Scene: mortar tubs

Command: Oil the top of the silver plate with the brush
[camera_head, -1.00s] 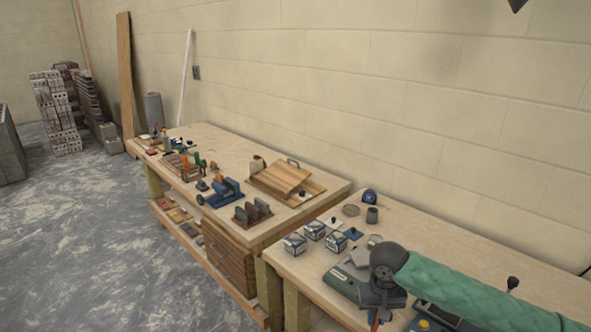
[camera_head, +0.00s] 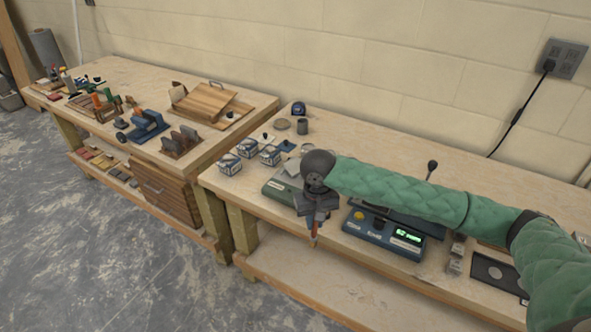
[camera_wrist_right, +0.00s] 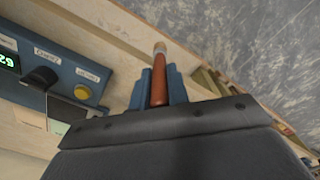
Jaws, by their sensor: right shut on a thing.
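My right gripper (camera_head: 316,218) hangs at the front edge of the right bench, fingers down, shut on the brush. The brush shows as a thin orange-red handle (camera_head: 314,233) below the fingers. In the right wrist view its handle (camera_wrist_right: 159,84) sticks out between the blue-grey fingers and ends in a pale tip. A small grey plate (camera_head: 291,166) lies on or by a green device left of the gripper, partly hidden by my arm. I cannot tell for sure that it is the silver plate. My left gripper is not in view.
The green device (camera_head: 275,188) stands left of the gripper. A blue device (camera_head: 372,232) with a lit display stands to its right. Several patterned boxes (camera_head: 229,163) stand at the bench's left end. A black square panel (camera_head: 494,271) lies at the right. The bench back is largely clear.

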